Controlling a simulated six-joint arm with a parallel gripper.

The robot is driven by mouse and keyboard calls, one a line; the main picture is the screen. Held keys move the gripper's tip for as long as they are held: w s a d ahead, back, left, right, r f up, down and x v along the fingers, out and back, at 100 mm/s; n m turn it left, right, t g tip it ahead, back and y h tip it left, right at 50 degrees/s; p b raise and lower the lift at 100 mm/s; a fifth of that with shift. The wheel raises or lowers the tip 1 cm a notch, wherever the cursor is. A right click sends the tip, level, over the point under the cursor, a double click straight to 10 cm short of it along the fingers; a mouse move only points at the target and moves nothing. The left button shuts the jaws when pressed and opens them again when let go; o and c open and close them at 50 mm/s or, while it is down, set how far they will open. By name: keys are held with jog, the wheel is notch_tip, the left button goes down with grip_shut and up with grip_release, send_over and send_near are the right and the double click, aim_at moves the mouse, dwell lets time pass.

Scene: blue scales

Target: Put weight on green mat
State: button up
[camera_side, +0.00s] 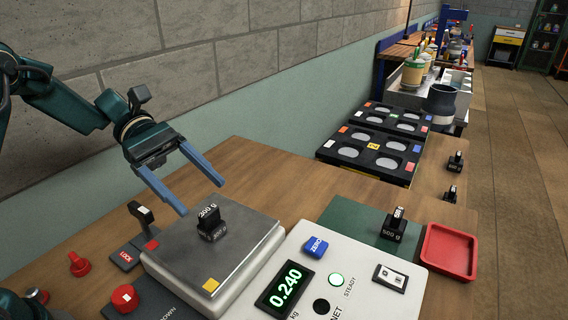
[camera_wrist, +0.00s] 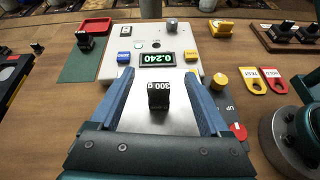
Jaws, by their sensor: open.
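A black weight (camera_side: 211,225) marked 300 g stands upright on the steel pan of the scale (camera_side: 250,240), whose display (camera_side: 284,290) reads 0.240. The green mat (camera_side: 345,216) lies behind the scale's white control panel and carries another black weight (camera_side: 394,226) marked 500 g. My gripper (camera_side: 203,198) is open, its blue fingers pointing down over the pan just above the 300 g weight, touching nothing that I can see. In the wrist view the 300 g weight (camera_wrist: 158,95) sits between the two spread fingers; the mat (camera_wrist: 78,68) is at upper left.
A red tray (camera_side: 449,252) stands beside the mat. Black racks with round recesses (camera_side: 366,152) lie farther back. Smaller black weights (camera_side: 454,163) stand at the table's right. A red knob (camera_side: 125,298) and a lock lever (camera_side: 140,215) flank the scale. Part of the mat is bare.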

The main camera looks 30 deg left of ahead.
aim_at(204, 209)
jog(key=f, duration=0.1)
jog(key=a+f+n, duration=0.1)
jog(key=shift+w+a+f+n+h, duration=0.1)
jog(key=shift+a+f+n+h, duration=0.2)
jog(key=shift+f+h, duration=0.1)
jog(key=shift+x, duration=2.45)
grip_shut()
